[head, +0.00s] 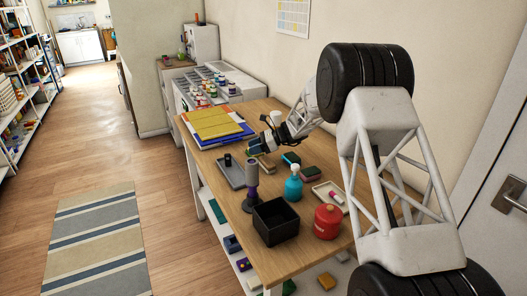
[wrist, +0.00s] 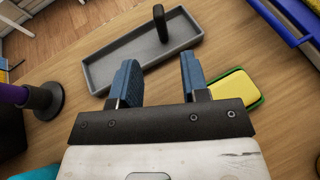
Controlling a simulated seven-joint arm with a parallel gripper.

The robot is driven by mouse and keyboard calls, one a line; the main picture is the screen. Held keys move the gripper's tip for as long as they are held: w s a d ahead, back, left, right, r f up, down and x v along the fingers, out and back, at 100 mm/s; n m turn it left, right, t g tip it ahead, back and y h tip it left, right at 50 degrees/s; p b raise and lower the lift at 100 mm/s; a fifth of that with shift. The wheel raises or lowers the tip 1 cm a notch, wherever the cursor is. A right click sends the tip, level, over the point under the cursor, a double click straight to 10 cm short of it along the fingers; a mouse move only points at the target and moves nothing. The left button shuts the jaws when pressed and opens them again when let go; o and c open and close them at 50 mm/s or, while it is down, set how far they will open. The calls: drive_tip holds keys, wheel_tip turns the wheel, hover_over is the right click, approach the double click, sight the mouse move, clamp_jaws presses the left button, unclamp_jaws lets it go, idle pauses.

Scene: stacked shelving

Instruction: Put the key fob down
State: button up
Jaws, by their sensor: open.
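A small black upright piece, which looks like the key fob (wrist: 160,22), stands in the right part of a shallow grey tray (wrist: 105,72) in the wrist view. In the head view the black fob (head: 228,159) and the grey tray (head: 224,176) are on the wooden table. My gripper (wrist: 158,80) has its two blue fingers apart with nothing between them. The fob is beyond the fingertips and clear of them. In the head view my gripper (head: 256,146) is just right of the tray, low over the table.
A yellow and green sponge (wrist: 236,89) lies by the right finger. A purple-topped stand (head: 251,188), a black bin (head: 275,222), a teal bottle (head: 293,188) and a red jar (head: 327,221) stand nearer the front. Yellow and blue folders (head: 215,123) lie behind the tray.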

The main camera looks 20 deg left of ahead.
drive_tip(key=shift+r, duration=0.1)
